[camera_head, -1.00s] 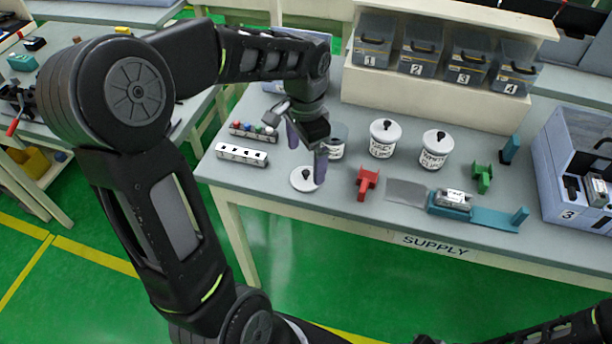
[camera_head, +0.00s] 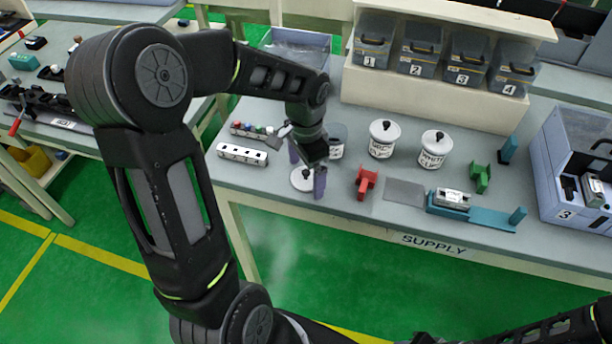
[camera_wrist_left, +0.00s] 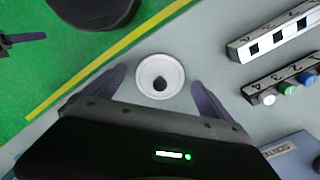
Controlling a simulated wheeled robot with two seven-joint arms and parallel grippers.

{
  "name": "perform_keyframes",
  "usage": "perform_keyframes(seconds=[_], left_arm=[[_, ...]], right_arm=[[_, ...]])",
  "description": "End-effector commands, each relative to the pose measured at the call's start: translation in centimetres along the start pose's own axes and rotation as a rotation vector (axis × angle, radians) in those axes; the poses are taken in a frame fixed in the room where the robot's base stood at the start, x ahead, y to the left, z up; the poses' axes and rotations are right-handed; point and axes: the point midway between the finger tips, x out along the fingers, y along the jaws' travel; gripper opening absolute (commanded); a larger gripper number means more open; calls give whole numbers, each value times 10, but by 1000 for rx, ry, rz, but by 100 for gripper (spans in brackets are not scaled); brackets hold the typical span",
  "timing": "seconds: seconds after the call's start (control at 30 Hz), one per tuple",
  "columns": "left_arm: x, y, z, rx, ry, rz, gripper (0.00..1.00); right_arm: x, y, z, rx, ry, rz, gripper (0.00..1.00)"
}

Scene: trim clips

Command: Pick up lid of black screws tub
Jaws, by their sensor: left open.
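A loose white round lid (camera_head: 302,181) with a black knob lies flat on the supply table near its front edge. My left gripper (camera_head: 306,171) is open, pointing down, with one purple finger on each side of the lid. In the left wrist view the lid (camera_wrist_left: 160,77) sits between the two spread fingers, with a gap on both sides. A dark tub without a lid (camera_head: 338,138) stands just behind the gripper, partly hidden; its label cannot be read. A dark end of my right arm shows at the bottom edge, its fingers unclear.
Two white-lidded tubs (camera_head: 383,139) (camera_head: 435,149) stand right of the open tub. A red holder (camera_head: 366,183) is right of the lid. A white slotted block (camera_head: 242,154) and a rack of coloured knobs (camera_head: 254,131) are to the left. Numbered bins (camera_head: 420,58) stand behind.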

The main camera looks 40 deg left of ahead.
Motion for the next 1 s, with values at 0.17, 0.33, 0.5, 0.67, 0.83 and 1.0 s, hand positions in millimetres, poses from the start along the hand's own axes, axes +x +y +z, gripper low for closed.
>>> perform_keyframes(seconds=[0.17, 0.33, 0.5, 0.67, 0.83, 1.0], left_arm=[[0, 0, 0, 0, 0, 0, 95], [0, 0, 0, 0, 0, 0, 82], [0, 0, 0, 0, 0, 0, 68], [0, 0, 0, 0, 0, 0, 55], [0, 0, 0, 0, 0, 0, 41], [0, 0, 0, 0, 0, 0, 34]], right_arm=[[0, 0, 0, 0, 0, 0, 31], [0, 0, 0, 0, 0, 0, 31], [0, 0, 0, 0, 0, 0, 31], [0, 0, 0, 0, 0, 0, 31], [0, 0, 0, 0, 0, 0, 31], [0, 0, 0, 0, 0, 0, 31]])
